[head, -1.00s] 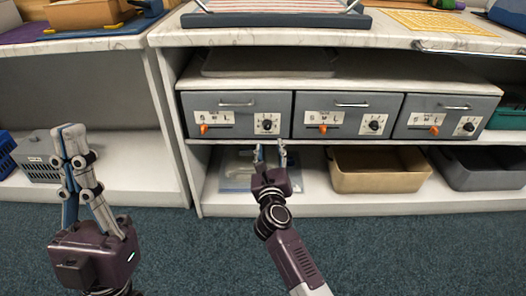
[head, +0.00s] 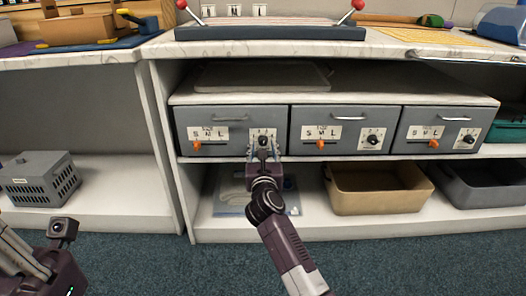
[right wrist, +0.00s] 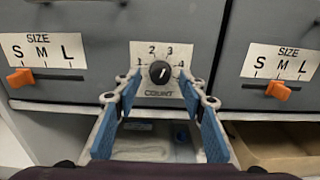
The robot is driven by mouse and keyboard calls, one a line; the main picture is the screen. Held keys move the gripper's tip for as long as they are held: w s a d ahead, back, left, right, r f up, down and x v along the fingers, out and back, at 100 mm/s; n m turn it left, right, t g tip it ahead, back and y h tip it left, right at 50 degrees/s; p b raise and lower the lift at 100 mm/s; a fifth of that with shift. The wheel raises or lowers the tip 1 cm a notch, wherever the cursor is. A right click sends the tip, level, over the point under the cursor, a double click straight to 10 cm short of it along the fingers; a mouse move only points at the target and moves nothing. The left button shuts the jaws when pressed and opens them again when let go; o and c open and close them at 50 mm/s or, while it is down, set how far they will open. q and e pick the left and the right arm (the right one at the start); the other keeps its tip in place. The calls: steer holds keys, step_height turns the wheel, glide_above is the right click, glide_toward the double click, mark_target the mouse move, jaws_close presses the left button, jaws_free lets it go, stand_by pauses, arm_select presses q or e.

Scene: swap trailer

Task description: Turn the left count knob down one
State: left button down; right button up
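The left count knob (head: 263,141) is a round black dial on a white plate, at the right of the left grey drawer (head: 228,115). In the right wrist view the knob (right wrist: 160,72) sits among the numbers 1 to 4 above "COUNT". Its white mark points up and slightly right, seemingly toward 3. My right gripper (head: 264,154) is open and empty, just in front of the knob. In the right wrist view its fingertips (right wrist: 160,86) are to either side of the knob's lower part; contact cannot be told. My left gripper (head: 22,258) is partly cut off at lower left.
A middle drawer (head: 345,115) and right drawer (head: 445,120) carry similar knobs. A tan bin (head: 375,200) stands on the shelf below. A counter edge (head: 300,47) overhangs above.

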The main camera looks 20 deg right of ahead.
steer(key=shift+w, duration=0.15)
jaws_close()
stand_by(0.4)
